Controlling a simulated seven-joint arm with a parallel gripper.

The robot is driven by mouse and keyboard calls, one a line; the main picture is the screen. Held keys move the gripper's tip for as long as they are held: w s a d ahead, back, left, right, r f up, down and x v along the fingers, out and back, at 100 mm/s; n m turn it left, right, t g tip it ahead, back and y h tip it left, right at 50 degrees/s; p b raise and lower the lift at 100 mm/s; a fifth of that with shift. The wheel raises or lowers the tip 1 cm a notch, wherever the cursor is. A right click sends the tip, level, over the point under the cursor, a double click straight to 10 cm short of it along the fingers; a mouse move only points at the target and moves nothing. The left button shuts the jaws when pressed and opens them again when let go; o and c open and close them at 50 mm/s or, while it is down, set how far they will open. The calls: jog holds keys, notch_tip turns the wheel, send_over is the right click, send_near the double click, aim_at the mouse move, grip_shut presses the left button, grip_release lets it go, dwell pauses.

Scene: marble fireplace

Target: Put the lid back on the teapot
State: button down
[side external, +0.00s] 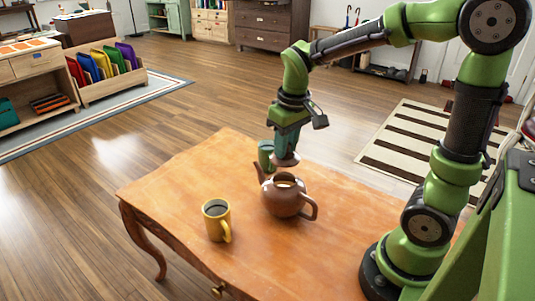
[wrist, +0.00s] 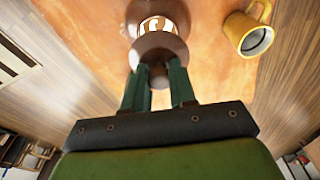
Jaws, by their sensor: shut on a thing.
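The brown teapot (side external: 281,203) stands upright on the wooden table, its top open, spout toward the back left and handle to the right. My gripper (side external: 286,151) points down above it, shut on the knob of the brown lid (side external: 286,161). The lid is held roughly level, apart from the teapot, a little above the opening. In the wrist view the lid (wrist: 159,46) sits between my gripper's fingers (wrist: 159,72) and the teapot (wrist: 181,23), hiding part of the pot. Part of the bright opening shows past the lid.
A yellow mug (side external: 216,221) stands on the table (side external: 165,190) left of the teapot; it also shows in the wrist view (wrist: 247,34). The table's left part is clear.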

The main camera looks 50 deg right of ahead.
jog(key=shift+f, duration=3)
jog(key=shift+f, duration=0.15)
jog(key=shift+c, duration=1.8)
grip_release()
jog(key=shift+r, duration=3.55)
grip_shut()
